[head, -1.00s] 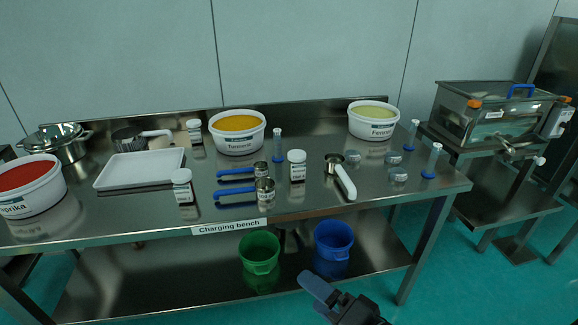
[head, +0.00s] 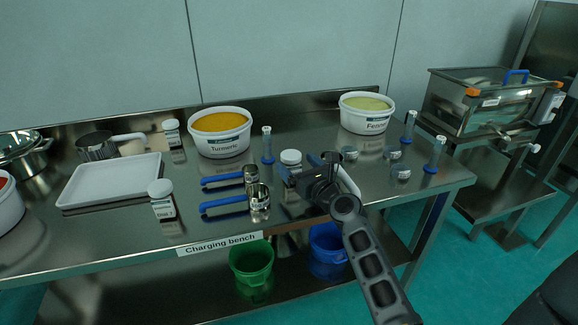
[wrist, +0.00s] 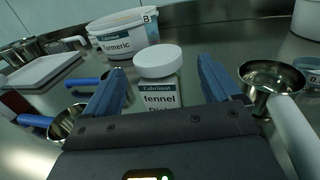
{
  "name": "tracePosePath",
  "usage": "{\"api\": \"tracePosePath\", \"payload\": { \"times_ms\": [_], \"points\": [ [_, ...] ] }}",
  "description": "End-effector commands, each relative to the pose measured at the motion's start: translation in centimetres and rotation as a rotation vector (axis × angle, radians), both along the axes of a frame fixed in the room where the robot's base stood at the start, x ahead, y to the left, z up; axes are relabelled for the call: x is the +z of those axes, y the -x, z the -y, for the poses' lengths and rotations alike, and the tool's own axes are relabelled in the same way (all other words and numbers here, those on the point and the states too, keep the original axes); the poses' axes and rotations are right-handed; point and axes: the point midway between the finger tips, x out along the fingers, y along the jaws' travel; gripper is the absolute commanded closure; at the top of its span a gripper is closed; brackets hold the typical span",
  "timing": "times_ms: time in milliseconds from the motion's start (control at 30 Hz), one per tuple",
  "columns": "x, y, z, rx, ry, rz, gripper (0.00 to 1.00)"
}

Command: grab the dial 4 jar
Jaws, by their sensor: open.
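A white-lidded jar (head: 291,158) stands upright on the charging bench (head: 130,246). In the wrist view this jar (wrist: 160,92) has a label reading "fennel" and "Dial"; the dial number is hidden by my gripper body. My gripper (wrist: 155,85) is open, with one blue finger on each side of the jar in that view. The jar appears between or just beyond the fingertips, and I see no contact. In the head view my gripper (head: 302,172) is at the jar and partly covers it. Another white-lidded jar (head: 162,200) with a Dial label stands at the left, its number unclear.
Steel measuring cups with blue handles (head: 259,203) stand just left of the jar. A white-handled scoop (wrist: 270,85) is close to the right finger. Turmeric (head: 220,140) and fennel (head: 366,115) tubs stand behind. A third jar (head: 172,132) is at the back left.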

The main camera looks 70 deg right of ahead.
Motion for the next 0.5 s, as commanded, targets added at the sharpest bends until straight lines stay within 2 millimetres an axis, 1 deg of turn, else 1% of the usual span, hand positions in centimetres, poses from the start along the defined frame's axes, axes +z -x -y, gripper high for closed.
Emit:
{"api": "tracePosePath", "payload": {
  "times_ms": [333,500],
  "points": [
    [0.2,-3.6,2.6,0.001,0.003,-0.002,0.10],
    [0.2,-4.6,3.3,0.001,0.004,-0.003,0.10]
  ]
}}
